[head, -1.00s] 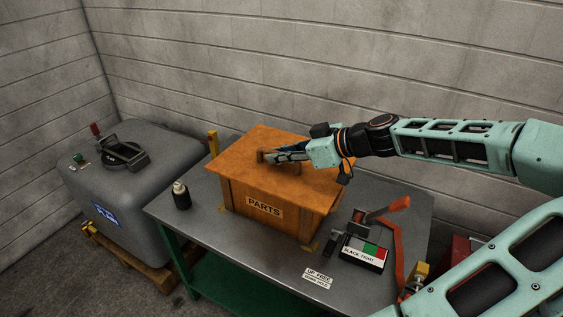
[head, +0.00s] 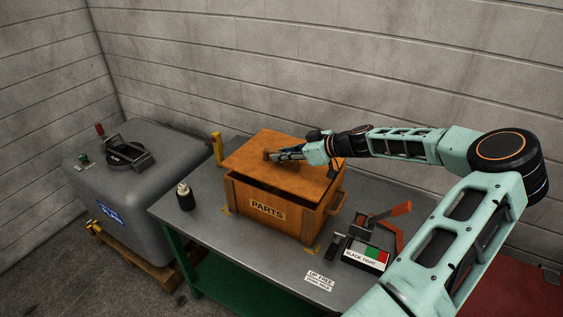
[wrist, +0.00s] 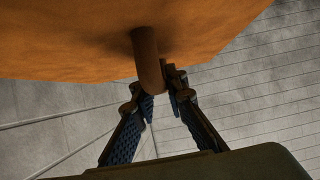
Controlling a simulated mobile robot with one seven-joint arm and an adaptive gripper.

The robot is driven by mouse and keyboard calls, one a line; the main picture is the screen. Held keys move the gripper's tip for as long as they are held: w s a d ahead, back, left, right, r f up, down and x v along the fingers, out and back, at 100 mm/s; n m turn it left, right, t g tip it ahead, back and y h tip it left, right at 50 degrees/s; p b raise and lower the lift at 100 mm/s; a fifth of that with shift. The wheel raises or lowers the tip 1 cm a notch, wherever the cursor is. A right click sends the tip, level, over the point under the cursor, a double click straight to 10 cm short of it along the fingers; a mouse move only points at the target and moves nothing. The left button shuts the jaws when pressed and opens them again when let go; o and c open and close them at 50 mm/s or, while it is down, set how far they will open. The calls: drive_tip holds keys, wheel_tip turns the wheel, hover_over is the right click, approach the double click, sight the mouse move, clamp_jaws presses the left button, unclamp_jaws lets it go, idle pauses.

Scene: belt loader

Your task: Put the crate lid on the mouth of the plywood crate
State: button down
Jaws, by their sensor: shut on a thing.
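The crate lid (head: 262,172) is a flat orange-brown wooden panel with a bar handle (wrist: 148,62) on its top. My gripper (head: 280,154) is shut on that handle; the wrist view shows the fingers (wrist: 160,95) on either side of it. The plywood crate (head: 300,222), labelled PARTS, stands upright on the bench. The lid is over its mouth, with a dark gap showing along the front and right rim. The lid's far edge and the crate's back rim are hidden, so I cannot tell whether they touch.
The grey metal bench (head: 215,225) also bears a small dark bottle (head: 185,197) at left and a black device with a red handle (head: 372,240) at right. A grey tank (head: 120,190) is at left; a block wall is behind.

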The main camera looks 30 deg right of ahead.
sight(283, 163)
drive_tip(key=shift+w+d+f, duration=0.2)
drive_tip(key=shift+w+f, duration=0.25)
wheel_tip(283, 163, down, 2)
drive_tip(key=shift+w+f+p, duration=0.15)
drive_tip(key=shift+p, duration=0.4)
drive_tip(key=shift+f, duration=0.6)
drive_tip(key=c, duration=2)
unclamp_jaws()
drive_tip(key=shift+d, duration=0.1)
drive_tip(key=shift+o, duration=0.3)
drive_tip(key=shift+s, duration=0.2)
drive_tip(key=b+v, duration=0.2)
drive_tip(key=v, duration=0.9)
drive_tip(key=shift+s+d+r, duration=0.25)
